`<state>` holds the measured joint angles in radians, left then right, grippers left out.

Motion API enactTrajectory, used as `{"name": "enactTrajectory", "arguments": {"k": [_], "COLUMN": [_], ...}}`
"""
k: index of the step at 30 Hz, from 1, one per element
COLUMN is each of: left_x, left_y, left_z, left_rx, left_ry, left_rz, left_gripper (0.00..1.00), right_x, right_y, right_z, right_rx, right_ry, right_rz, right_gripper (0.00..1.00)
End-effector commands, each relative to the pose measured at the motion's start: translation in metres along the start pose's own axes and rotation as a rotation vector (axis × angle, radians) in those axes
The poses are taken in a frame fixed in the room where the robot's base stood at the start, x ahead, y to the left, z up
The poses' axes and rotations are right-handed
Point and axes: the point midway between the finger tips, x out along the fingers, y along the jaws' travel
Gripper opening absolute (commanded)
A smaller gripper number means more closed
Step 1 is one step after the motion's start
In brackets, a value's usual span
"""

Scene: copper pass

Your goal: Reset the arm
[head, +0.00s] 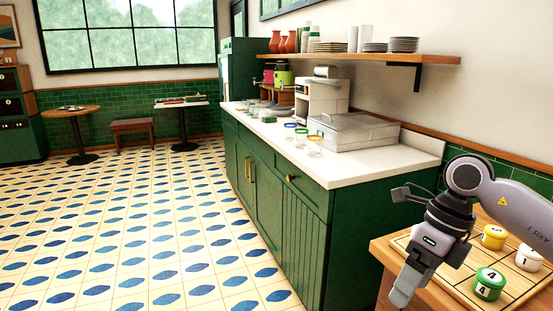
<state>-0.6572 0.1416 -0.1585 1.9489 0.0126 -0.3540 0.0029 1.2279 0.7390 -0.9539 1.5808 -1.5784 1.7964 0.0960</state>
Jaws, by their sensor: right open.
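My right arm (515,205) comes in from the right edge. Its gripper (408,285) points down at the near left corner of a wooden table, in front of the table's left edge. The gripper is open with nothing visible between its fingers. My left gripper is not in view.
The wooden table (388,248) holds a board with a green pot (489,284) marked 4, a yellow pot (494,237) and a white pot (529,258) marked 1. A green counter (385,225) stands behind.

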Motion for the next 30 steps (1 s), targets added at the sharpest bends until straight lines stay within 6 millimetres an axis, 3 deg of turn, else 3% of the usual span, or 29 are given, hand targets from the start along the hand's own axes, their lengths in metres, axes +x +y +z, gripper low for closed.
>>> {"name": "enactTrajectory", "arguments": {"k": [1, 6, 12, 15, 18, 22, 26, 30], "left_x": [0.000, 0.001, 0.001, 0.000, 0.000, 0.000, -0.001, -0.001], "left_y": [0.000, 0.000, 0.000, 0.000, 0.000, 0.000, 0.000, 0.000], "left_z": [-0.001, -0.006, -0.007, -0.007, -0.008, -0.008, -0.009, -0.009], "left_rx": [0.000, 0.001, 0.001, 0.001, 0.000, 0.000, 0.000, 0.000], "left_ry": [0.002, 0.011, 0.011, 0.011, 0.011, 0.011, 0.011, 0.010], "left_rz": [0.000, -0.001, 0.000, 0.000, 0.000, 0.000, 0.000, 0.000], "left_gripper": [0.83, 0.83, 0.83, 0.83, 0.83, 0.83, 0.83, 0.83], "right_x": [0.019, 0.060, 0.075, 0.071, 0.065, 0.061, 0.069, 0.095], "right_y": [0.018, 0.085, 0.154, 0.174, 0.181, 0.172, 0.145, 0.106], "right_z": [0.007, 0.030, 0.052, 0.062, 0.069, 0.075, 0.073, 0.057], "right_rx": [-0.021, -0.037, 0.082, 0.199, 0.352, 0.606, 0.917, 1.305], "right_ry": [-0.031, -0.180, -0.386, -0.488, -0.587, -0.708, -0.812, -0.899], "right_rz": [0.090, 0.424, 0.853, 1.056, 1.242, 1.453, 1.620, 1.737], "right_gripper": [0.83, 0.83, 0.83, 0.83, 0.83, 0.83, 0.83, 0.83]}}
